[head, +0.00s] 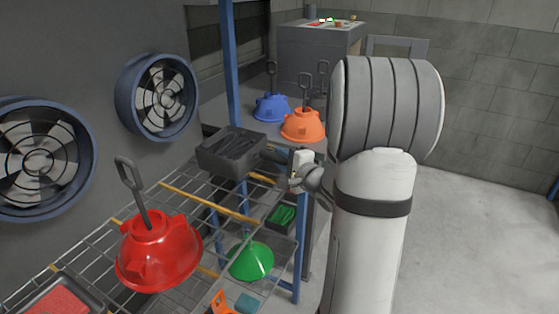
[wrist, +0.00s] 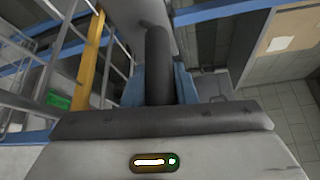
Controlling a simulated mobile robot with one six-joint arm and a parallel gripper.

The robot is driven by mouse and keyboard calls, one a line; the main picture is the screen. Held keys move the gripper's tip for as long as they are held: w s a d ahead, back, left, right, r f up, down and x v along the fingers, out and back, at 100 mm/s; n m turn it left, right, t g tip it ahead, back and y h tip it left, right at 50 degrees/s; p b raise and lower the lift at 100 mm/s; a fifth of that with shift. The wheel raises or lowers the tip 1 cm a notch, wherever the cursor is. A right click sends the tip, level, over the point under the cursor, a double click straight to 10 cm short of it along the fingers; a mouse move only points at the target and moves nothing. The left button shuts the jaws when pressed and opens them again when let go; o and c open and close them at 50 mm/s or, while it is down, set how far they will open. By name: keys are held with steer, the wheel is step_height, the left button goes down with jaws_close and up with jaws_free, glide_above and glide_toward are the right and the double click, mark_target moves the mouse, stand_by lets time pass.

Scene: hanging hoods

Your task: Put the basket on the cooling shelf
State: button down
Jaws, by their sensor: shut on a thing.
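The dark grey basket (head: 222,161), with dark contents, is at the far end of the wire cooling shelf (head: 185,205). I cannot tell whether its underside touches the wires. My gripper (head: 297,180) is just right of the basket, partly hidden by my own arm. In the wrist view my gripper (wrist: 158,100) is shut on a dark rod, which looks like the basket's handle (wrist: 158,60). The wrist view also shows an orange-yellow shelf bar (wrist: 91,60) to the left.
A red hood (head: 158,255) and a tray (head: 75,285) are on the near part of the shelf. Two fans (head: 160,97) line the left wall. Blue (head: 270,107) and orange (head: 303,125) hoods stand behind. A blue post (head: 230,60) rises beside the basket. A green hood (head: 252,262) is below.

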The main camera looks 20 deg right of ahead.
steer(key=c, duration=1.2)
jaws_free()
steer(key=shift+o, duration=0.2)
steer(key=s+d+r, duration=0.1)
steer(key=s+d, duration=0.1)
steer(key=s, duration=1)
steer(key=s+a+f+n+g+h, duration=0.2)
steer(key=s+a+n+g, duration=1.2)
steer(key=a+n, duration=0.4)
steer(key=shift+s+a+f+g+h+p, duration=0.15)
steer(key=shift+a+f+g+h+p, duration=0.1)
steer(key=shift+f+g+h+p, duration=0.1)
steer(key=shift+r, duration=0.1)
